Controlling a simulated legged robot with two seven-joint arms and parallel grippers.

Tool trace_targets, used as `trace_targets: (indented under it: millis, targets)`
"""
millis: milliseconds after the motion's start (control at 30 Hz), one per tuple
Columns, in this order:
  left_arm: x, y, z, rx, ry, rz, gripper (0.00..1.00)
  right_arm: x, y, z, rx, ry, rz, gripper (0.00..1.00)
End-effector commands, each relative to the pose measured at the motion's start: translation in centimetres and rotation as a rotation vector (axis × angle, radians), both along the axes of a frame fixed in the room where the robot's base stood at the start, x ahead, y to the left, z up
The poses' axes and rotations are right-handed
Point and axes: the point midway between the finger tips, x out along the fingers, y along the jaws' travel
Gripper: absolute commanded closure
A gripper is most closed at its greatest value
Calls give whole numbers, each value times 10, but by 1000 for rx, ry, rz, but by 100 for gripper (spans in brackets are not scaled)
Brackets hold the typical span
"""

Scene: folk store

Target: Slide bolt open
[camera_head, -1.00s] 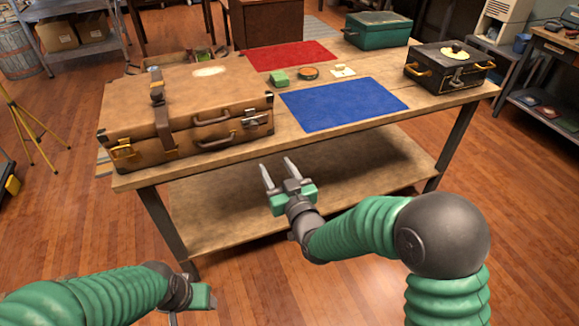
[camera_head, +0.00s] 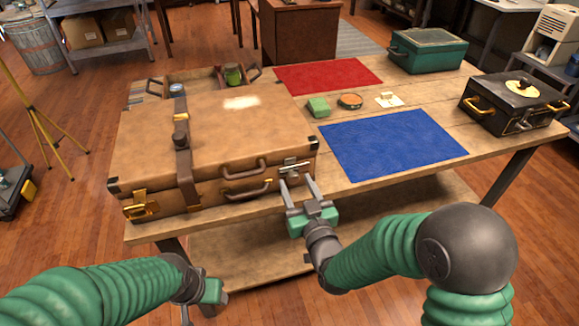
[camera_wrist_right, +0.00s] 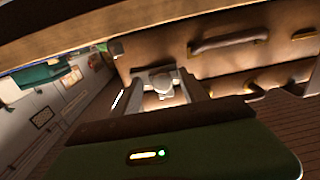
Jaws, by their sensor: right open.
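A large brown suitcase (camera_head: 150,165) lies closed at the left of the workbench. Its silver slide bolt (camera_head: 293,167) is on the front face near the right corner. My right gripper (camera_head: 297,181) is open, with its two fingertips just in front of and slightly below the bolt. In the right wrist view, the bolt's metal knob (camera_wrist_right: 163,84) shows between the open fingers (camera_wrist_right: 165,88); I cannot tell whether they touch it. My left gripper (camera_head: 205,291) is low at the left, away from the suitcase; its jaw opening is unclear.
The suitcase has two handles (camera_head: 245,190), a brass latch (camera_head: 141,206) and a leather strap (camera_head: 183,150). A blue mat (camera_head: 390,145), red mat (camera_head: 325,75), green box (camera_head: 428,50) and black case (camera_head: 512,103) are on the workbench (camera_head: 440,193).

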Motion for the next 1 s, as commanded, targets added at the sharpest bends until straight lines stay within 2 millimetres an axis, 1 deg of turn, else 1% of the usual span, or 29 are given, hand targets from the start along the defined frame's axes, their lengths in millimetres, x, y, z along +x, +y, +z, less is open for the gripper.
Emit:
trace_targets:
  millis: [100, 333, 367, 733, 1000]
  targets:
    - [0, 0, 1, 0, 0, 0, 41, -3, 0, 1, 0, -1, 0, 49]
    - [0, 0, 1, 0, 1, 0, 41, -3, -2, 0, 2, 0, 0, 49]
    - [0, 0, 1, 0, 1, 0, 41, -2, -2, 0, 2, 0, 0, 52]
    - [0, 0, 1, 0, 0, 0, 41, -2, -1, 0, 0, 1, -1, 100]
    - [0, 0, 1, 0, 0, 0, 41, -2, 0, 0, 0, -1, 0, 100]
